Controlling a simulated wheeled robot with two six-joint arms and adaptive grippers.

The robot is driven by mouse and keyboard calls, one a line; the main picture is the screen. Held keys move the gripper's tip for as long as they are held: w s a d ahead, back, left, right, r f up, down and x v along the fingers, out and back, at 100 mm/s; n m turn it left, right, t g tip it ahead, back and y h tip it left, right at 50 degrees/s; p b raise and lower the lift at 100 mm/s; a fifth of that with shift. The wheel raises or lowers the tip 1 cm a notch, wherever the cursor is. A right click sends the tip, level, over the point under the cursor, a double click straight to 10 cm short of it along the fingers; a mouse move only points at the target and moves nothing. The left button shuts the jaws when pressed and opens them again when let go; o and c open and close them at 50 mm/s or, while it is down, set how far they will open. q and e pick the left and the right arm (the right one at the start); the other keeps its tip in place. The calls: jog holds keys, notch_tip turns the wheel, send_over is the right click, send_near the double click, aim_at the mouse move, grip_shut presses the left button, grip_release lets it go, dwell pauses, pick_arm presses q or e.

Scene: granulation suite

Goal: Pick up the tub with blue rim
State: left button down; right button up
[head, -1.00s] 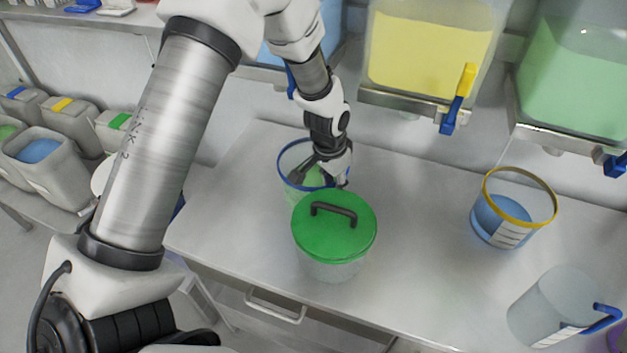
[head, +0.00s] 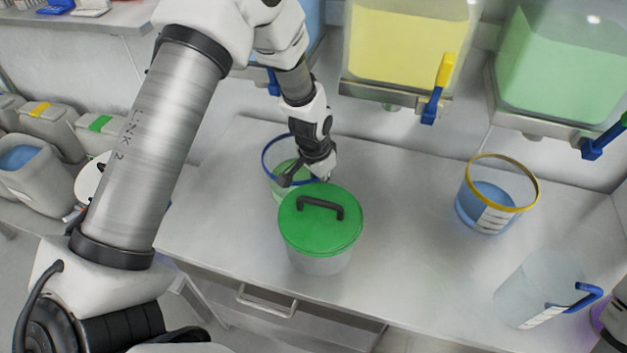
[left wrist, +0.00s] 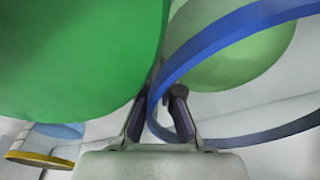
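The tub with the blue rim (head: 266,158) stands on the steel bench, with green contents, partly hidden by my left gripper and the green-lidded tub. My left gripper (head: 306,178) points down at its right side, fingers apart. In the left wrist view, the blue rim (left wrist: 215,45) passes between the two fingers (left wrist: 160,100) of my left gripper, one inside the tub and one outside. Firm contact with the wall cannot be made out. My right gripper is not in view.
A tub with a green lid (head: 320,228) and dark handle stands close in front of the gripper. Bare bench (head: 410,210) lies between. Hoppers with blue-bodied taps hang above.

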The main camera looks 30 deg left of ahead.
pick_arm(q)
jog(key=shift+r, duration=0.3)
jog(key=s+a+r+b, duration=0.1)
jog(key=s+a+b, duration=0.1)
jog(key=a, duration=0.6)
jog(key=s+a+r+b, duration=0.1)
jog(key=s+a+b, duration=0.2)
jog(key=a, duration=0.6)
jog(key=shift+s+r, duration=0.35)
jog(key=shift+s, duration=0.3)
